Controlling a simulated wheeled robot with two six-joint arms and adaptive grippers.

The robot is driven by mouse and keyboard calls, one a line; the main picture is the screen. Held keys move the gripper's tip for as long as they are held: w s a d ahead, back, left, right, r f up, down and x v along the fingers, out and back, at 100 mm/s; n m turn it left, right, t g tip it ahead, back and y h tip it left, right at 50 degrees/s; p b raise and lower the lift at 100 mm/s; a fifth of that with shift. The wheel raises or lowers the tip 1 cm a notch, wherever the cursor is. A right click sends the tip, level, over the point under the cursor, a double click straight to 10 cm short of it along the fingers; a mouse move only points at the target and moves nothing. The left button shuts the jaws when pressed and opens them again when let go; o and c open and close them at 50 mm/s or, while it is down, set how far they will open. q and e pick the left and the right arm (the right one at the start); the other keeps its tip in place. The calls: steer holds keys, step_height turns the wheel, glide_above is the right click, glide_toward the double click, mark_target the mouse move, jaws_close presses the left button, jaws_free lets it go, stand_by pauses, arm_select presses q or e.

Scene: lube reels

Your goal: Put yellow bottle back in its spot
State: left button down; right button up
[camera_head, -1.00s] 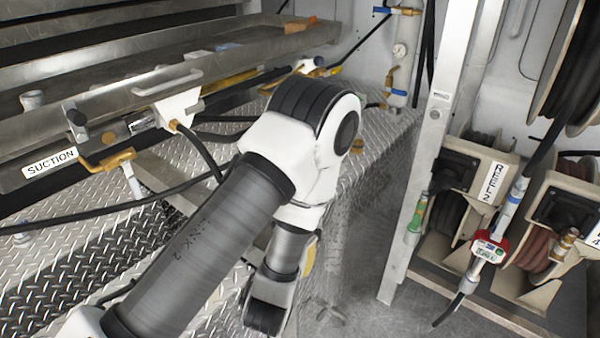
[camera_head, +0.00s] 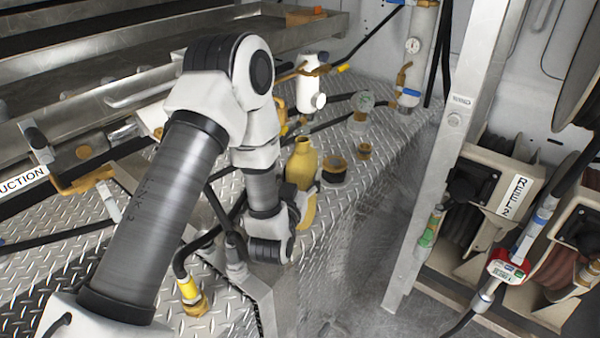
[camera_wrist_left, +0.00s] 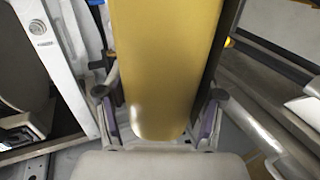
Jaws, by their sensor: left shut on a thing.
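The yellow bottle (camera_head: 302,165) shows in the head view just right of my left wrist. It looks upright, with its open-looking neck at the top, and its lower part is partly hidden by the wrist. In the left wrist view the yellow bottle (camera_wrist_left: 168,60) fills the middle. My left gripper (camera_wrist_left: 160,112) is shut on it, with one finger on each side. In the head view the fingers are mostly hidden behind the wrist. I cannot tell whether the bottle touches the surface behind it. My right gripper is not in view.
A diamond-plate deck (camera_head: 345,200) lies beyond the bottle. A grey post (camera_head: 440,170) and hose reels stand right. A metal tray (camera_head: 120,75) runs along the upper left.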

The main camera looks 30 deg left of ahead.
arm_select(q)
steer(key=w+a+f+p, duration=0.2)
steer(key=w+a+f, duration=0.1)
steer(key=w, duration=0.1)
steer(key=shift+w+a+f, duration=0.15)
steer(key=shift+w+f, duration=0.1)
steer(key=shift+w, duration=0.1)
steer(key=c, duration=0.6)
jaws_free()
steer(key=shift+f, duration=0.2)
steer(key=o, duration=0.5)
steer(key=shift+s+r, duration=0.1)
steer(key=shift+r, duration=0.05)
